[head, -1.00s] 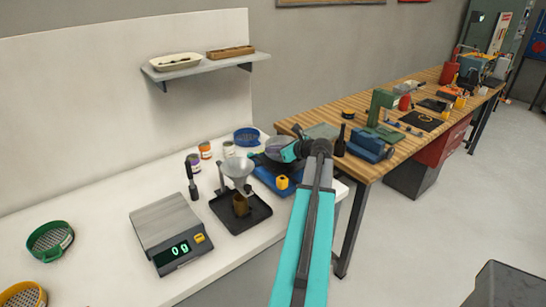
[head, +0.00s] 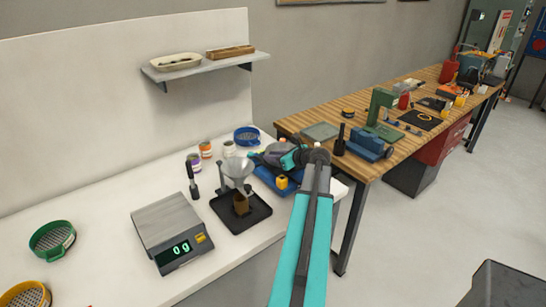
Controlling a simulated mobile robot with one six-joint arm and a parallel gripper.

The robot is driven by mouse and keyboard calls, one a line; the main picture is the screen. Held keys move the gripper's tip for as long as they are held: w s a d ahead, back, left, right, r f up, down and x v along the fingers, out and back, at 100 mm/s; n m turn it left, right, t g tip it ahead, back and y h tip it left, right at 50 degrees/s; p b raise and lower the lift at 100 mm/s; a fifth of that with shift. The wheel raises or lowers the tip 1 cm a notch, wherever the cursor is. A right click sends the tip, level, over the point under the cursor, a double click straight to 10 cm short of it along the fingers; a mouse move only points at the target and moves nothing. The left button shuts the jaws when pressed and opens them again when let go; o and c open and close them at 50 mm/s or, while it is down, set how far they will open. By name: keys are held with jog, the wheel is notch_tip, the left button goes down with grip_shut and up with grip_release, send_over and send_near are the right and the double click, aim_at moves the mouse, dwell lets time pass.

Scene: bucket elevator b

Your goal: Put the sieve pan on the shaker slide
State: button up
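A blue round pan (head: 246,136), seemingly the sieve pan, sits on the white bench near its back right corner. The blue shaker (head: 285,183) with a yellow knob stands just in front and to the right of it. Its top, where the slide appears to be, is mostly hidden by my gripper and wrist. My gripper (head: 257,158) reaches left, low over the shaker, with its tips in front of the blue pan. A small gap to the pan seems to show. The fingers are too small and dark to tell whether they are open.
A funnel (head: 239,168) on a stand over a black tray (head: 240,225) is close left of my gripper. Several jars (head: 205,150) stand behind. A scale (head: 170,230), a green sieve (head: 52,240) and a yellow sieve (head: 25,297) are farther left. A shelf (head: 205,67) hangs above.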

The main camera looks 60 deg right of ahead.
jog(key=shift+s+r, duration=0.1)
dwell(0.3)
jog(key=b+v, duration=0.3)
jog(key=v, duration=0.9)
dwell(0.8)
